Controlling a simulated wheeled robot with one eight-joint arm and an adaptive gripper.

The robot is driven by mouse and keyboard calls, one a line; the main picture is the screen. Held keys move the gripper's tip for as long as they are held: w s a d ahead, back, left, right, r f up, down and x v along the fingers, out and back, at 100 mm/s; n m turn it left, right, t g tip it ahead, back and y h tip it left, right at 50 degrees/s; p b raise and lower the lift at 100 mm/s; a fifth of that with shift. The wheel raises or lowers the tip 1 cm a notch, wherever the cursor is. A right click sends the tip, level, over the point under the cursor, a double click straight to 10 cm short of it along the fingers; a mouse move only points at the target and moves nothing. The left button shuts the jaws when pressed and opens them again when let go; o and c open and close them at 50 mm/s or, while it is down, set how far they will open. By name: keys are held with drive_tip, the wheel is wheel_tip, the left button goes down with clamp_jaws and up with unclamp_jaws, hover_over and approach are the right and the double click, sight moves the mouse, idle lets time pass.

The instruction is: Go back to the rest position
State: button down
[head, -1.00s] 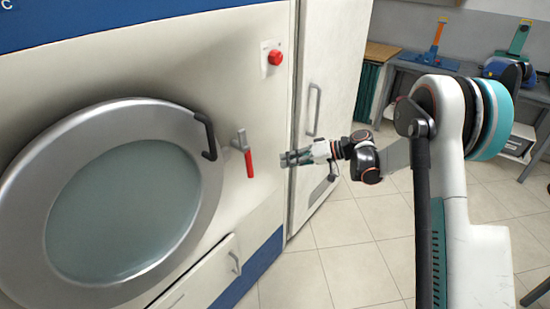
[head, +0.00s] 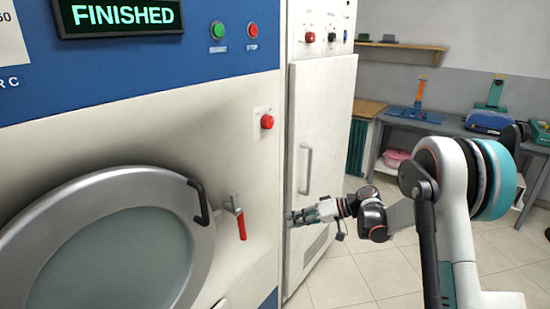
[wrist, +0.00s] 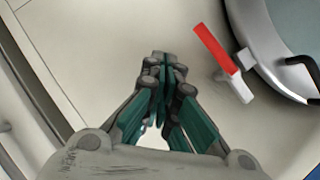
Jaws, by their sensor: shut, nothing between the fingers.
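My gripper (head: 298,217) is in front of the machine's right part, at the edge next to the tall white cabinet, to the right of the red-handled lever. In the wrist view my gripper (wrist: 163,62) has its fingertips together, with nothing between them. The red-handled lever (head: 240,222) is on the machine front beside the round door and also shows in the wrist view (wrist: 215,48). The gripper is apart from it. My arm reaches in from the right of the head view.
The round door (head: 200,262) looks closed. A green display (head: 120,14) reads FINISHED. A red knob (head: 267,121) is above the lever. The white cabinet (head: 325,130) has a vertical handle (head: 305,168). A grey workbench (head: 450,128) stands at the back right. Tiled floor (head: 345,285) is open below.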

drive_tip(key=s+d+r+m+t+h, duration=0.25)
drive_tip(key=s+r+h, duration=0.45)
drive_tip(key=s+r, duration=0.85)
drive_tip(key=s+d+f+m+t+h, duration=0.1)
drive_tip(key=s+d+h, duration=0.2)
drive_tip(key=s, duration=0.8)
drive_tip(key=s+d+f+m+h, duration=0.1)
drive_tip(key=s+d, duration=0.4)
drive_tip(key=s, duration=0.6)
drive_tip(key=shift+s+d+f+t+h, duration=0.3)
drive_tip(key=shift+f+t+h, duration=0.05)
drive_tip(key=shift+h, duration=0.55)
drive_tip(key=shift+a+m, duration=0.1)
drive_tip(key=shift+m, duration=0.15)
